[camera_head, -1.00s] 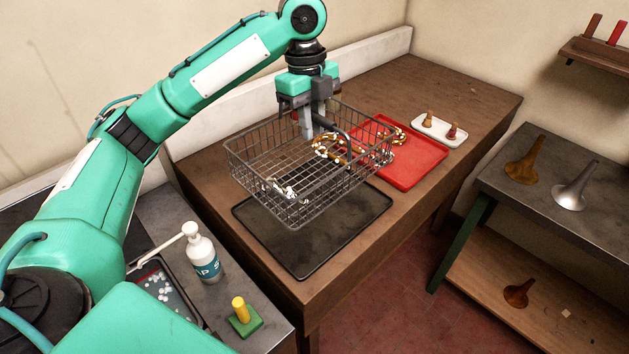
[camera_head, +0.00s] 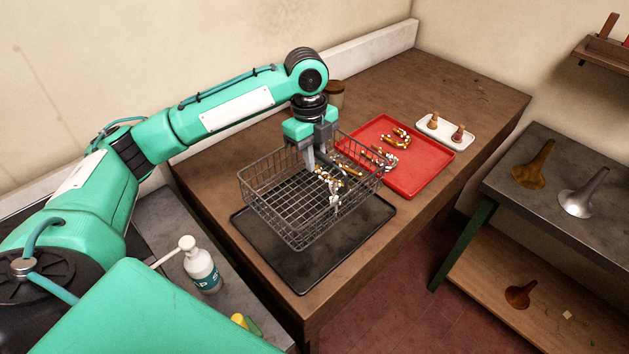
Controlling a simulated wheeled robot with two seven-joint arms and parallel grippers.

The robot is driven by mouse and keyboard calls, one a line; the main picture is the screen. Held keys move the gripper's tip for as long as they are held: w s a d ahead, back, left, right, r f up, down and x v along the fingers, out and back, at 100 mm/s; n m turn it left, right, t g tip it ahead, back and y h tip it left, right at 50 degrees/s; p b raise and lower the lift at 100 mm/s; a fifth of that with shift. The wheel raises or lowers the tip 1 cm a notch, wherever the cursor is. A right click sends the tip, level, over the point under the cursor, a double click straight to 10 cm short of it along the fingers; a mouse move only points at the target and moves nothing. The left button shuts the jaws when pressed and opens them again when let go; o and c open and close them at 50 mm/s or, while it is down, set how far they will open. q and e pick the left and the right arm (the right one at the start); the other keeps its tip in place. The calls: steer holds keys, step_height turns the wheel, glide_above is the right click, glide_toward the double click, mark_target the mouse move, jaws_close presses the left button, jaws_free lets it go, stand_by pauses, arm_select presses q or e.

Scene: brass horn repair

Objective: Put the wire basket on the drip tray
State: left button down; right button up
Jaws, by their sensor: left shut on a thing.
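The wire basket (camera_head: 290,228) is a grey mesh box with a dark handle bar, and a few brass and white parts (camera_head: 335,190) show inside it. My left gripper (camera_head: 314,158) points down at the basket's far side and is shut on its handle. The drip tray (camera_head: 262,255) is a flat black tray on the brown bench. The basket is level over the tray, low and close to its surface; I cannot tell whether it touches. The basket hides much of the tray's back part. My right gripper is not in view.
A red tray (camera_head: 425,160) with brass parts lies behind and right of the basket. A white dish (camera_head: 437,127) holds two small pieces. A pump bottle (camera_head: 203,268) stands on the lower left counter. A side table (camera_head: 558,165) with horn bells is at right.

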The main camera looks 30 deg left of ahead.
arm_select(q)
glide_above(315, 191)
step_height(315, 191, down, 4)
steer(key=shift+w+a+f+p, duration=0.1)
steer(key=shift+a+p, duration=0.05)
steer(key=shift+p, duration=0.3)
step_height(315, 191, down, 4)
steer(key=shift+r+p, duration=0.15)
steer(key=shift+p, duration=0.45)
steer(key=shift+f, duration=0.55)
steer(key=c, duration=1.4)
jaws_free()
steer(key=shift+f, duration=0.1)
